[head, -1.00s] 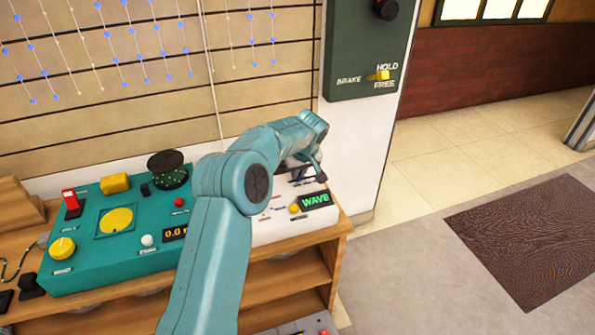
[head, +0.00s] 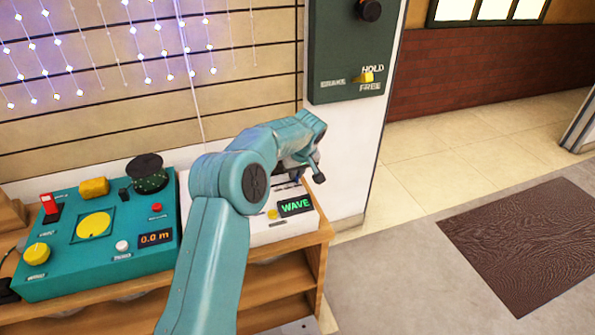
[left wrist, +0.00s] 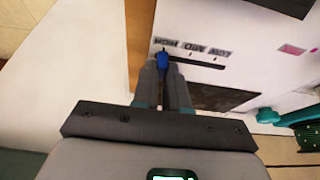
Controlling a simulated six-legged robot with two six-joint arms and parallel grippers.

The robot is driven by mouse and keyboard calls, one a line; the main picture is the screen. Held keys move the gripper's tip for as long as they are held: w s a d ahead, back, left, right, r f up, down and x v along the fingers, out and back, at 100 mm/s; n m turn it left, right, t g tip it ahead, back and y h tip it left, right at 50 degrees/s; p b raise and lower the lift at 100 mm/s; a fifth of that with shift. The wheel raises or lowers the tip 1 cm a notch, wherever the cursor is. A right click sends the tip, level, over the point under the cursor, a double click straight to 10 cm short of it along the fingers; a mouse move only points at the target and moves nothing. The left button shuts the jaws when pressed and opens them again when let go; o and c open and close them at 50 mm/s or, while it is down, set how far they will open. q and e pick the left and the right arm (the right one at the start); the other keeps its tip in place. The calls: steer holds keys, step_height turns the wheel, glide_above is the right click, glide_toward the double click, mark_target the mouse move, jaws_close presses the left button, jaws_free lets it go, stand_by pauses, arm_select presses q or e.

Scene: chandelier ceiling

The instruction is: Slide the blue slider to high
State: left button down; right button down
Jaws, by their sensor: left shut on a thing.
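The blue slider knob (left wrist: 162,59) shows in the left wrist view at the left end of its dark slot (left wrist: 200,63). The labels beside the slot read upside down, with HIGH by the knob, MID in the middle and LOW at the right. My left gripper (left wrist: 166,72) is shut on the knob, its two fingers pointing at the panel. In the head view my left gripper (head: 302,172) is over the back of the white panel (head: 262,235), and my arm and wrist hide the knob there.
A teal box (head: 75,270) with knobs and a yellow dial stands left of the white panel on a wooden shelf (head: 290,275). A green WAVE display (head: 296,205) is on the panel. A dark green wall box (head: 345,45) hangs behind. Floor at the right is clear around a brown mat (head: 530,240).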

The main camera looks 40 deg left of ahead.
arm_select(q)
steer(key=shift+w+d+r, duration=0.15)
steer(key=shift+w, duration=0.1)
steer(key=c, duration=1.2)
jaws_free()
steer(key=shift+o, duration=0.2)
steer(key=shift+w, duration=0.1)
steer(key=shift+s, duration=0.2)
steer(key=p+v, duration=0.2)
steer(key=v, duration=1.4)
steer(key=shift+p, duration=0.3)
steer(key=shift+s, duration=0.2)
